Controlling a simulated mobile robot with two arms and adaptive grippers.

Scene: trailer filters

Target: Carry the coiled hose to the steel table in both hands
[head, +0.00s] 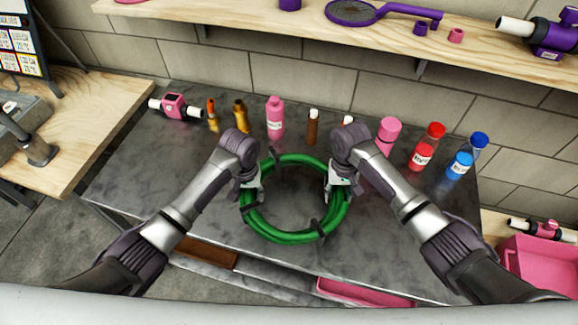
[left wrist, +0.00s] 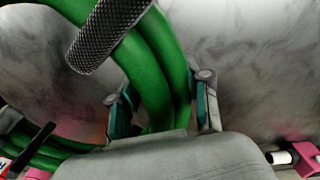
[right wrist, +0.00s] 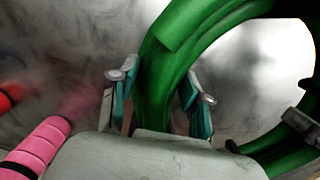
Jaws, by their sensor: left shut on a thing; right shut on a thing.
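The green coiled hose (head: 290,237) is a ring bound with dark ties, over the steel table (head: 160,205) in the head view. My left gripper (head: 250,188) is shut on its left side, and my right gripper (head: 336,185) is shut on its right side. In the left wrist view the hose strands (left wrist: 155,75) run between the fingers (left wrist: 160,105). In the right wrist view the hose (right wrist: 165,75) also passes between the fingers (right wrist: 160,100). I cannot tell whether the hose touches the tabletop or hangs just above it.
A wooden bench (head: 95,115) is at left. The table's left front is clear.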

